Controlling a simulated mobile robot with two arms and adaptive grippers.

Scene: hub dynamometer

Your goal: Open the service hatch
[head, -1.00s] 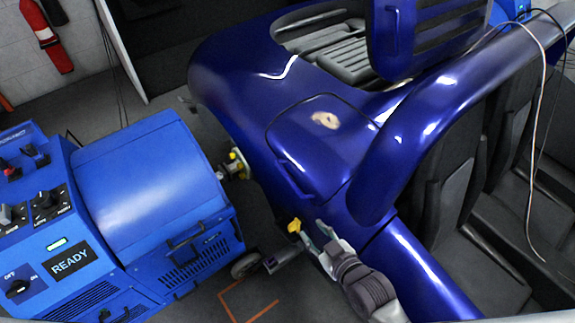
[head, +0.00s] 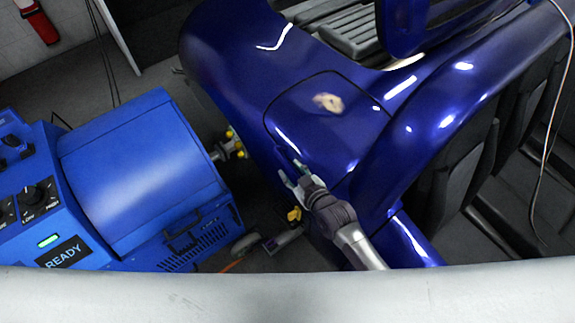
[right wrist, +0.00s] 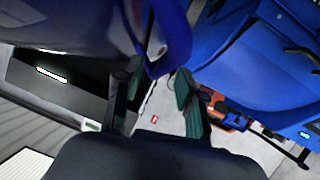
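The service hatch (head: 315,130) looks to be the blue panel outlined by a dark seam on the vehicle's body, with a pale tan spot on its upper part. It looks closed, roughly flush with the body. My right gripper (head: 289,176) is just below the hatch's lower left edge, fingers apart and pointing up at it. In the right wrist view my right gripper (right wrist: 158,92) is open with nothing between its fingertips; a blue body edge (right wrist: 172,40) lies just beyond them. Whether the fingers touch the hatch cannot be told. My left gripper is out of view.
A blue dynamometer unit (head: 140,165) with a READY display stands at the left, joined near a yellow-studded hub (head: 234,143). A small yellow part (head: 294,214) is beside my right gripper. Seats (head: 470,175) fill the right. A pale band covers the bottom of the head view.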

